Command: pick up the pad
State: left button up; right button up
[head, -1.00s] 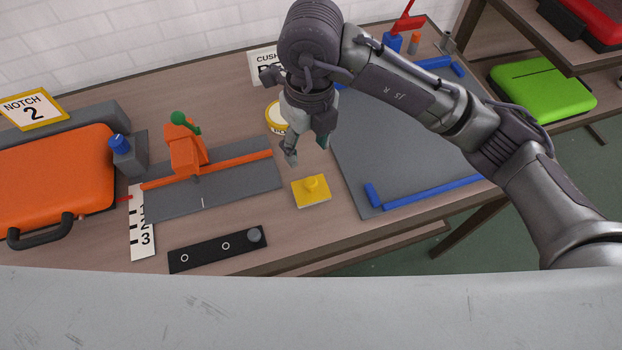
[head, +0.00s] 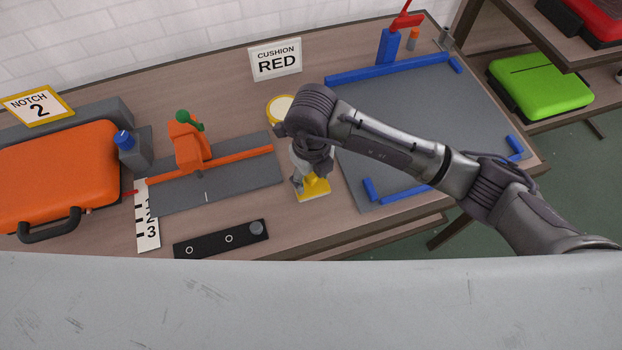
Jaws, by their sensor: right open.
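The yellow pad (head: 316,193) is a flat square block lying on the workbench (head: 235,245), left of the large grey board. Its raised round knob is mostly hidden by my right gripper (head: 311,182) in the head view. My right gripper points down right over the pad, with its fingers low at the knob. It is open; I cannot tell whether the fingers touch the pad. My left gripper is not in view.
An orange slide fixture (head: 190,150) stands to the left, near an orange case (head: 55,175). A black strip (head: 210,242) lies front left. The grey board (head: 420,125) with blue rails is to the right. A "CUSHION RED" sign (head: 276,61) stands behind.

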aim_at(312, 180)
jog(key=shift+f, duration=0.3)
grip_shut()
jog(key=shift+r, duration=0.4)
jog(key=r, duration=0.2)
jog(key=s+r+b, duration=0.1)
jog(key=shift+d+r, duration=0.1)
jog(key=shift+r, duration=0.3)
jog(key=s+d+r, duration=0.2)
jog(key=s+r, duration=0.4)
jog(key=s, duration=0.4)
jog(key=shift+s+d+r+b, duration=0.15)
jog(key=shift+d+r+b, duration=0.1)
jog(key=shift+d+b, duration=0.2)
